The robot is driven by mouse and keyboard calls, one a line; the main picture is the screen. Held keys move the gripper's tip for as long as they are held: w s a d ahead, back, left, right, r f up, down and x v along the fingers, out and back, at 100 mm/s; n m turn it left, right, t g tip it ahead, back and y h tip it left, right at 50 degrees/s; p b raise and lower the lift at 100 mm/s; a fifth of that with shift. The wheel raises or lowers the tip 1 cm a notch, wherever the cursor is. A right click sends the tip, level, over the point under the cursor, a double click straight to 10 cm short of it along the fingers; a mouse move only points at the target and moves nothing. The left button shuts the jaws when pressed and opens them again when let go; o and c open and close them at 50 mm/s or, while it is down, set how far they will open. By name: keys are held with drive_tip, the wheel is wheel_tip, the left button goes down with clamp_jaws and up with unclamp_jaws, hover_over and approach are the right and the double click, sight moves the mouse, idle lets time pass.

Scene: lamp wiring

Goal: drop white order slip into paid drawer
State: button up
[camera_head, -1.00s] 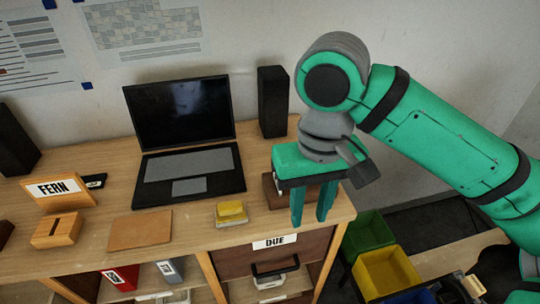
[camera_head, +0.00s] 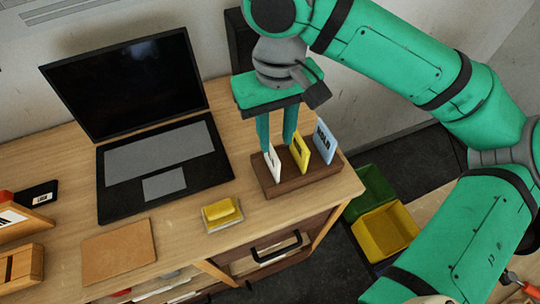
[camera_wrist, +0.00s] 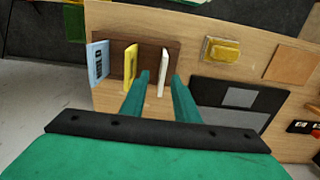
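The white slip (camera_head: 273,166) stands upright in a dark wooden holder (camera_head: 312,180) near the desk's right end. A yellow slip (camera_head: 301,152) and a blue slip marked HOLD (camera_head: 325,142) stand to its right. My gripper (camera_head: 277,146) points down over the holder with its fingers apart. In the wrist view, the white slip (camera_wrist: 163,66) shows between the fingertips (camera_wrist: 159,73), near the right finger; I cannot tell that either finger touches it. A drawer handle (camera_head: 277,247) shows below the desk's front edge. I cannot read a PAID label.
A laptop (camera_head: 160,162) stands open left of the holder. A yellow block (camera_head: 222,210) on a small base and a brown pad (camera_head: 118,251) lie in front. A green bin (camera_head: 371,193) and a yellow bin (camera_head: 385,232) stand at the right, beyond the desk's end.

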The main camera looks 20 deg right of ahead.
sight(272, 149)
drive_tip(key=f, duration=0.6)
drive_tip(key=shift+w+a+f, duration=0.1)
drive_tip(key=shift+w+a, duration=0.2)
drive_tip(key=shift+w, duration=0.05)
drive_tip(key=shift+s+f, duration=0.15)
drive_tip(key=shift+f, duration=0.4)
clamp_jaws()
